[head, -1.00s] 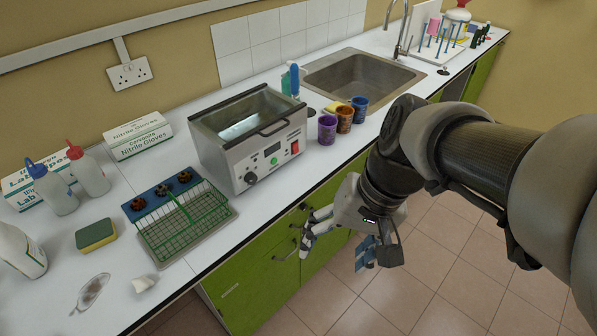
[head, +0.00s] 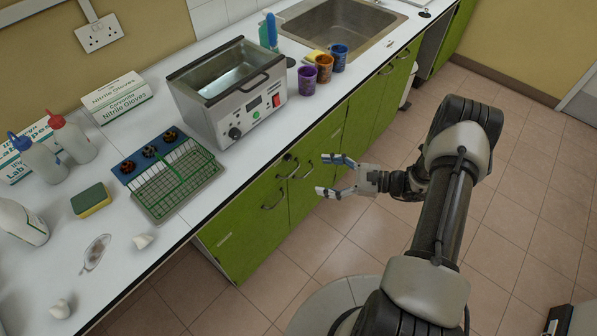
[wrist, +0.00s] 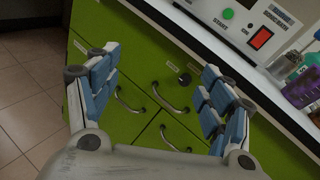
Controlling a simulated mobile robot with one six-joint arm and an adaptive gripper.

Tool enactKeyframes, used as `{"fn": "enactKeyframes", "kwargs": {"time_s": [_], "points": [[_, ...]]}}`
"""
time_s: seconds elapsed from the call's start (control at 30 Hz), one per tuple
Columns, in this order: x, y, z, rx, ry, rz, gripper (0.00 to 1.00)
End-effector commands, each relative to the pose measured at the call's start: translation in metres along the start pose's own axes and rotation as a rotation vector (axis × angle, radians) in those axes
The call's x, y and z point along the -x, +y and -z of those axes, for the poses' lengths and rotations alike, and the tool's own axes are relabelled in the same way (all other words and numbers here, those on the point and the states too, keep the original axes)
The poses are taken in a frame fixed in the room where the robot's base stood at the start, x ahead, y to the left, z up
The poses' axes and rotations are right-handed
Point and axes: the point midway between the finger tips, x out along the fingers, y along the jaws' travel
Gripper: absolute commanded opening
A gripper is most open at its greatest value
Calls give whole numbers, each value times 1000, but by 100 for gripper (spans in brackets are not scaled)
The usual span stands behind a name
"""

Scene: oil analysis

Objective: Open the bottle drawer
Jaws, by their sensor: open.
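The green cabinet front (head: 245,235) under the white counter has drawers and doors with curved metal handles. One handle (head: 272,202) shows low on the left panel and another (head: 290,172) higher up. In the wrist view, several handles show between my fingers, including an upper handle (wrist: 170,100), a left handle (wrist: 129,103) and a lower handle (wrist: 174,141). The panels look shut. Their small labels are unreadable, so I cannot tell which is the bottle drawer. My gripper (head: 335,175) is open and empty, pointing at the cabinet and apart from the handles.
A water bath (head: 228,95) stands on the counter above the drawers. A purple cup (head: 306,81), an orange cup and a blue cup stand right of it. A green wire rack (head: 172,180) sits to the left. The tiled floor (head: 350,225) before the cabinet is clear.

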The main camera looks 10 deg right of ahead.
Motion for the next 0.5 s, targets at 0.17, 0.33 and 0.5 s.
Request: {"fn": "enactKeyframes", "kwargs": {"time_s": [0.17,0.33,0.5], "points": [[18,18,74,-168,-57,250,74],[29,37,117,-256,-82,412,74],[32,44,132,-285,-90,472,74]]}}
